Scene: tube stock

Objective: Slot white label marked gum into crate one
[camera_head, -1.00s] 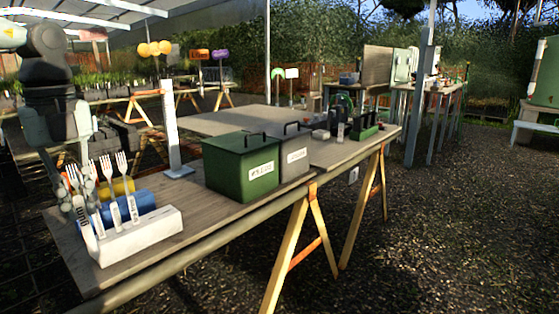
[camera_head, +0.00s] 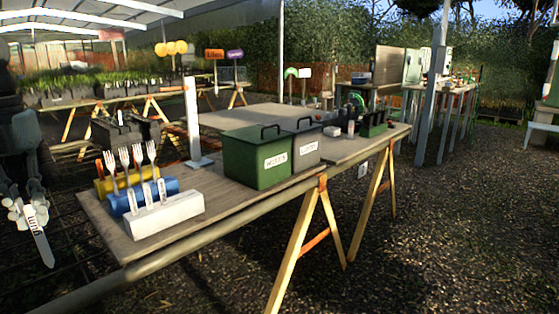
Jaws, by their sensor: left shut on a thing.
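My left gripper (camera_head: 27,212) is at the far left, shut on a white pointed label (camera_head: 40,240) with dark letters that seem to read gum. It holds the label tilted, point down, left of the near table and clear of it. A white holder block (camera_head: 165,215) at the table's near end has several white labels standing in it. Farther along the table are small dark and green tube crates (camera_head: 373,130); their markings are too small to read, so I cannot tell which is crate one. My right gripper is not in view.
A green lidded box (camera_head: 245,165) and a grey box (camera_head: 306,150) stand mid-table. A grey post (camera_head: 194,120) on a flat base stands nearby. Table wood beside the block is bare.

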